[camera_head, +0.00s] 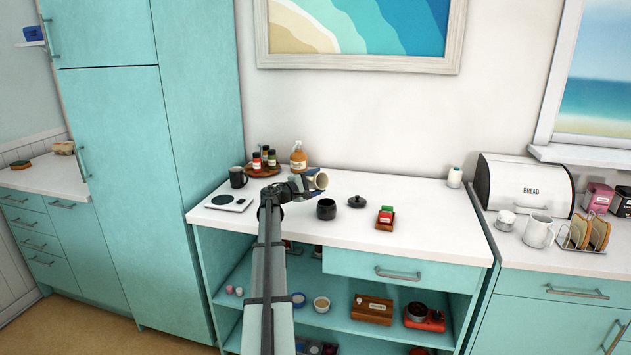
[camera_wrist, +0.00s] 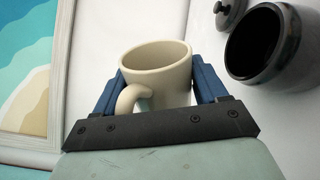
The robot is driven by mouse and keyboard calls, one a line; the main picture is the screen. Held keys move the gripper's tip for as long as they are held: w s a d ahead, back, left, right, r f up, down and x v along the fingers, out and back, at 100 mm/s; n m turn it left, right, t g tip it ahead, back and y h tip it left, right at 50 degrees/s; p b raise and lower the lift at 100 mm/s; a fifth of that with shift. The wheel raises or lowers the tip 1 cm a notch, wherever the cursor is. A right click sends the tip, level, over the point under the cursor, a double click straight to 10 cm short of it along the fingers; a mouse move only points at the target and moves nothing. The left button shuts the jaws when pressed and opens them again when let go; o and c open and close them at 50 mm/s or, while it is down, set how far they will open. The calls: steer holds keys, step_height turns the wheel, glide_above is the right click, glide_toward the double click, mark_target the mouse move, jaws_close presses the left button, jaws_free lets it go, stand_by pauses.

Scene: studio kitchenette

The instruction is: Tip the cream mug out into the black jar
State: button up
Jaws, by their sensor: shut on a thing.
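The cream mug (camera_head: 320,180) is held by my gripper (camera_head: 308,183) above the counter, tilted with its mouth toward the right. In the wrist view the mug (camera_wrist: 155,65) sits between the two blue fingers of my gripper (camera_wrist: 157,90), which are shut on it, with its handle toward the camera. The black jar (camera_head: 326,209) stands open on the counter, just below and slightly right of the mug. The jar (camera_wrist: 262,45) also shows at the upper right of the wrist view, apart from the mug. The mug's contents cannot be seen.
A black lid (camera_head: 357,201) lies right of the jar, and a small wooden tray with packets (camera_head: 385,217) is farther right. A white scale (camera_head: 230,201), a dark mug (camera_head: 238,177) and a round tray of bottles (camera_head: 264,170) are to the left.

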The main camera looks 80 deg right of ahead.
steer(key=m, duration=0.2)
steer(key=f+m, duration=0.1)
steer(key=shift+s+a+f, duration=0.1)
steer(key=shift+s+a, duration=0.1)
steer(key=shift+s, duration=0.05)
steer(key=m, duration=0.2)
steer(key=shift+s+a+m, duration=0.25)
steer(key=shift+s+m, duration=0.1)
steer(key=shift+m, duration=0.05)
steer(key=shift+s+a+r+m, duration=0.1)
steer(key=shift+s+r+m, duration=0.1)
steer(key=shift+m, duration=0.55)
steer(key=shift+s+a+r+m, duration=0.1)
steer(key=shift+s+m, duration=0.05)
steer(key=shift+m, duration=0.6)
